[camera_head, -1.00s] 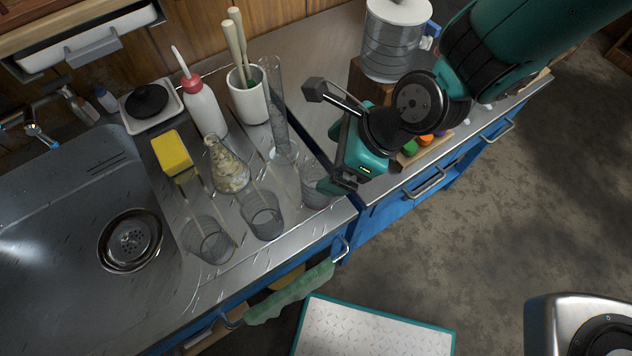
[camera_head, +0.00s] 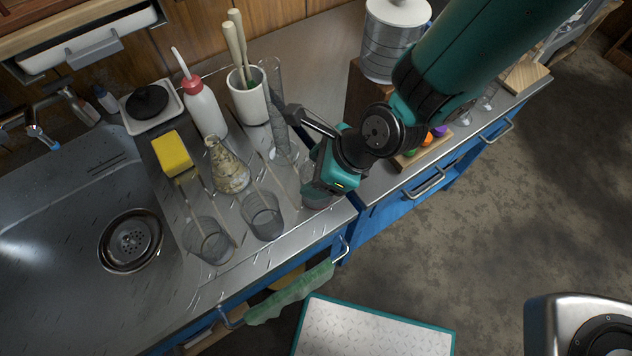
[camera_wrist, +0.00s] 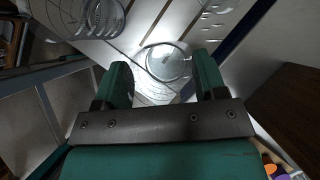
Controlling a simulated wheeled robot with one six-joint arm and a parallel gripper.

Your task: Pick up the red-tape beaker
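Three clear glass beakers stand along the front of the steel counter. The right one (camera_head: 316,202) has a faint reddish tint low down and is mostly hidden by my gripper (camera_head: 317,184), which is lowered over it. In the wrist view my gripper (camera_wrist: 164,80) is open, and a round glass beaker (camera_wrist: 166,60) shows between and beyond its fingertips. I cannot tell whether the fingers touch the glass. The middle beaker (camera_head: 262,216) and left beaker (camera_head: 208,241) hold thin rods; no red tape is clear on them.
A flask (camera_head: 230,168) and a tall glass cylinder (camera_head: 277,110) stand behind the beakers. A squeeze bottle (camera_head: 203,108), white tool pot (camera_head: 248,95) and yellow sponge (camera_head: 172,153) stand farther back. The sink (camera_head: 70,215) is at left.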

